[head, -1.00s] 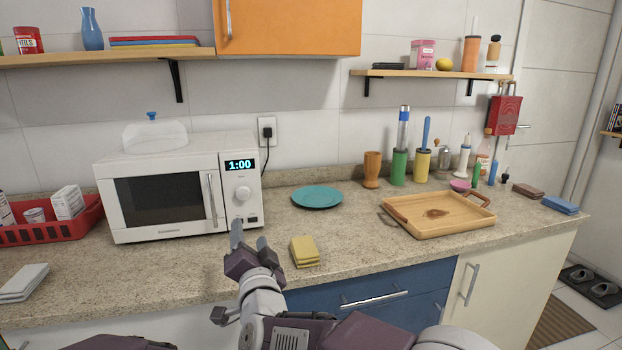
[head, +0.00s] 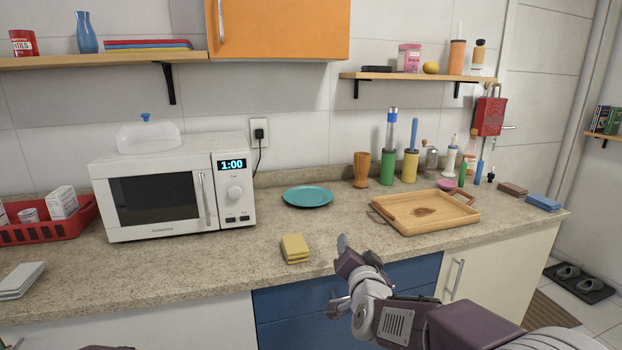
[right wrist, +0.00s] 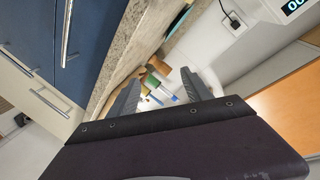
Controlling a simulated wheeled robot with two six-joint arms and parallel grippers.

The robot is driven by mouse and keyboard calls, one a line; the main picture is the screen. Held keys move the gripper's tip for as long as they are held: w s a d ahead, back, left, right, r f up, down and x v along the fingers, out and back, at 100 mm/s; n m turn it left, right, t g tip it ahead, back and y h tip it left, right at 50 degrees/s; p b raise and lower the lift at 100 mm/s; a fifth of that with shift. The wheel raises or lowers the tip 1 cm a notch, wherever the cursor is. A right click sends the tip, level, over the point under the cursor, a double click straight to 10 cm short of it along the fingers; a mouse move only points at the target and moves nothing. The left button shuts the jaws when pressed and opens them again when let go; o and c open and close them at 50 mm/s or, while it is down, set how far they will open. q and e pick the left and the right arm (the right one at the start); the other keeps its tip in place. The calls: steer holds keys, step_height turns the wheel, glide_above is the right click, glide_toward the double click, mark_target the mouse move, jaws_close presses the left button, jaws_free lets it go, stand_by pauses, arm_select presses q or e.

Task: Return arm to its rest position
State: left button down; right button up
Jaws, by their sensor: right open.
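My right gripper (head: 343,243) is in front of the counter's front edge in the head view, right of the folded yellow cloth (head: 295,248). Its jaws are open and hold nothing. In the right wrist view both fingers of the right gripper (right wrist: 158,85) stand apart, with the wall and counter items showing between them. My right arm reaches in from the lower right, in front of the blue drawers (head: 290,305). My left gripper is not in view.
The counter (head: 180,270) carries a white microwave (head: 150,200), a teal plate (head: 307,196), a wooden tray (head: 400,228) and several upright utensils at the back. A red basket (head: 40,233) stands at the left. Bare counter lies between microwave and front edge.

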steer(key=s+d+f+n+g, duration=0.2)
steer(key=s+d+f+g, duration=0.2)
steer(key=s+f, duration=0.3)
steer(key=s+d+f+n+g, duration=0.1)
steer(key=s+d+f+g, duration=0.25)
steer(key=s+f, duration=0.45)
steer(key=s+f+n+g, duration=0.4)
steer(key=s+f+g, duration=0.3)
steer(key=s+f, duration=0.45)
step_height(320, 180, up, 24)
steer(key=s+p, duration=0.2)
steer(key=p, duration=2)
steer(key=shift+s+f, duration=0.2)
steer(key=shift+s, duration=0.2)
steer(key=shift+f+g, duration=0.1)
steer(key=shift+g, duration=0.15)
